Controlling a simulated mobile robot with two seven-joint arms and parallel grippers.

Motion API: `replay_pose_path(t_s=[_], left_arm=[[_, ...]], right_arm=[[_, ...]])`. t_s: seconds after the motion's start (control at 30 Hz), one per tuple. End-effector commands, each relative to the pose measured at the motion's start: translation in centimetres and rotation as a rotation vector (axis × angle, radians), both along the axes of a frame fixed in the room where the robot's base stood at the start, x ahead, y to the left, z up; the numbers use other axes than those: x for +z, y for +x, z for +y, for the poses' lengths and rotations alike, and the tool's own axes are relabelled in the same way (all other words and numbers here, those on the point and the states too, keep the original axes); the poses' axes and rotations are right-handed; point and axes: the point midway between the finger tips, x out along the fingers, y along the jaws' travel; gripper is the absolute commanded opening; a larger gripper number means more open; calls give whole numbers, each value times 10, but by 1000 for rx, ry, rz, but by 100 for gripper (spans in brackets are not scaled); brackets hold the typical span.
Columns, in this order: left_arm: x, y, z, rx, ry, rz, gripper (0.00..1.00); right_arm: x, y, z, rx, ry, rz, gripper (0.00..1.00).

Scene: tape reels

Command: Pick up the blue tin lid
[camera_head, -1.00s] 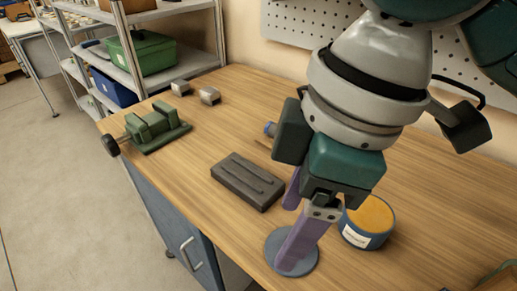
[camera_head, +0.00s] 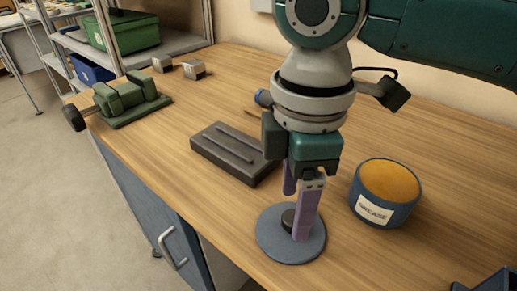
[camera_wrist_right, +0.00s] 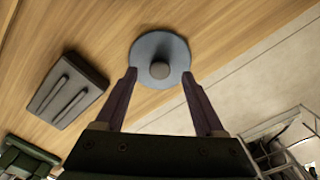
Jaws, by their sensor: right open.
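The blue tin lid (camera_head: 274,241) is a flat blue-grey disc with a dark round knob (camera_head: 288,219), lying on the workbench near its front edge. The lid also shows in the right wrist view (camera_wrist_right: 147,48). My right gripper (camera_head: 296,214) points down over it, open and empty. In the right wrist view its two fingers (camera_wrist_right: 159,75) stand apart, one on each side of the knob. In the head view the near finger partly covers the lid and knob. Whether the fingertips touch the lid, I cannot tell. My left gripper is not in view.
A blue tin (camera_head: 379,205) with orange contents and a white label stands right of the lid. A dark grooved block (camera_head: 235,153) lies behind it to the left. A green vise (camera_head: 128,100) and two small metal blocks (camera_head: 194,69) are farther back. The wooden bench (camera_head: 165,160) is clear between.

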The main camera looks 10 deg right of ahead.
Motion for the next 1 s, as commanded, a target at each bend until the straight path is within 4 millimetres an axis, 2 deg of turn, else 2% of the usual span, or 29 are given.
replay_pose_path(t_s=[0.03, 0.13, 0.4, 1.0], left_arm=[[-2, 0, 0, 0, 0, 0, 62], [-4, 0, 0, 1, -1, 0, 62], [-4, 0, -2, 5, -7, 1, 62], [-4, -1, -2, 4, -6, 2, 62]], right_arm=[[-10, -1, -1, 0, -1, 3, 71], [-21, -1, 0, 0, 0, 1, 71], [-25, 0, 0, 1, 0, -1, 71], [-24, 0, 0, 0, 0, -1, 5]])
